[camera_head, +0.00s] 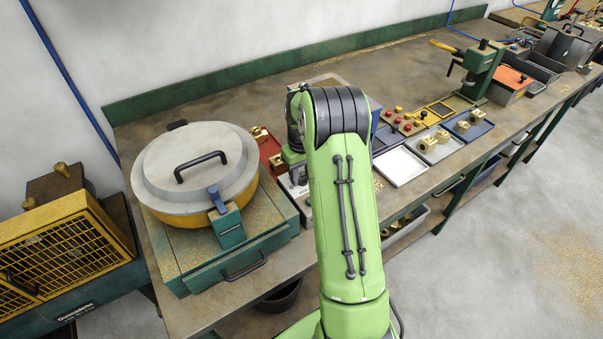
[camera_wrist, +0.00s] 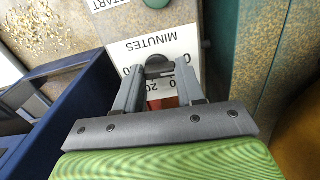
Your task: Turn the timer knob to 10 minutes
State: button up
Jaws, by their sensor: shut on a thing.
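The timer knob (camera_wrist: 158,67) is dark and rounded in the wrist view. It sits on a white dial plate (camera_wrist: 150,48) marked MINUTES, which appears upside down. Some digits show beside the knob and between the fingers, but its pointer and exact setting cannot be read. My gripper (camera_wrist: 159,72) has its two grey fingers on either side of the knob and is shut on it.
A green button (camera_wrist: 157,3) and a START label (camera_wrist: 108,4) are near the dial. A dark blue bin (camera_wrist: 62,105) is close at left. In the head view, a round lidded drum machine (camera_head: 190,170) stands left of my arm, and a white tray (camera_head: 401,166) lies right.

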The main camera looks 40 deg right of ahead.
aim_at(301, 177)
jog(key=m, duration=0.5)
jog(key=shift+w+m, duration=0.1)
jog(key=shift+m, duration=0.2)
jog(key=m, duration=0.5)
jog(key=shift+d+m, duration=0.1)
jog(key=shift+m, duration=0.2)
jog(key=shift+w, duration=0.1)
jog(key=o, duration=1)
jog(key=shift+o, duration=0.2)
notch_tip(301, 177, up, 16)
jog(key=p, duration=0.2)
jog(key=shift+p, duration=0.3)
